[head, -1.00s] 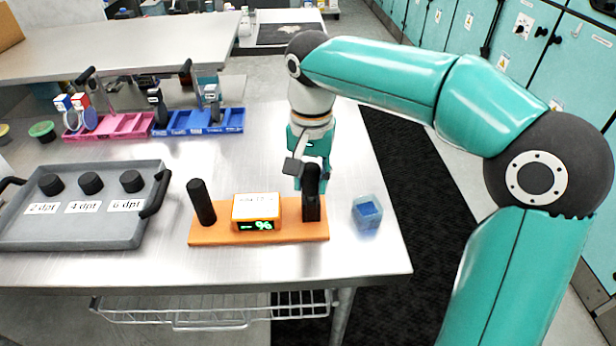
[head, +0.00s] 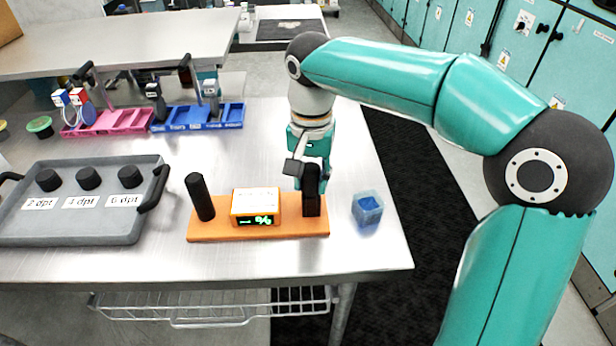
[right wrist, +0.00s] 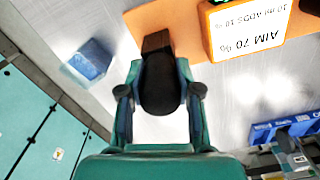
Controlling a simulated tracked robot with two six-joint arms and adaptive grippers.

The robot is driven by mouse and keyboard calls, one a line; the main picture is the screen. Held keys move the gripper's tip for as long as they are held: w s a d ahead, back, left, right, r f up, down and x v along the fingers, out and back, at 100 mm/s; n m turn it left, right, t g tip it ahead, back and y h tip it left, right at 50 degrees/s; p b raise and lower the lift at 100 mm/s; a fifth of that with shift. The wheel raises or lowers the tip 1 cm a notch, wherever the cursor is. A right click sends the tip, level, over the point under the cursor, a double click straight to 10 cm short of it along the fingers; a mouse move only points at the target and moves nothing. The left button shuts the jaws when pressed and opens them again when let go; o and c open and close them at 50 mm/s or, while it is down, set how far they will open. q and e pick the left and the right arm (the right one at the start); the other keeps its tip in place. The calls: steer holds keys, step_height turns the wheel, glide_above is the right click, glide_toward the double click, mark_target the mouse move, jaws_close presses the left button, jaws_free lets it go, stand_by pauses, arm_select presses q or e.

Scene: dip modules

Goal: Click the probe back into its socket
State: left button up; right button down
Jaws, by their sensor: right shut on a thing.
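An orange board (head: 222,232) lies on the steel table. It carries a small orange meter (head: 256,203) with a white top and a lit green display. A black upright post (head: 199,197) stands at the board's left end. At its right end is a dark block, the socket (head: 312,207). The black probe (head: 310,184) stands upright at the socket. My right gripper (head: 309,174) is shut around the probe. In the right wrist view the probe (right wrist: 160,88) is between the two fingers, against the socket block (right wrist: 156,42). Whether it is fully seated is hidden. My left gripper is out of view.
A clear cup with blue contents (head: 367,208) stands just right of the board. A grey tray (head: 65,230) with black-knobbed pieces and labels is at left. Pink (head: 112,128) and blue (head: 222,127) racks stand behind. The table between the racks and board is clear.

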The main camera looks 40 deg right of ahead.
steer(key=shift+c, duration=0.8)
jaws_free()
steer(key=shift+s, duration=0.1)
steer(key=shift+r+p, duration=4.45)
steer(key=shift+r, duration=0.1)
steer(key=shift+f, duration=0.1)
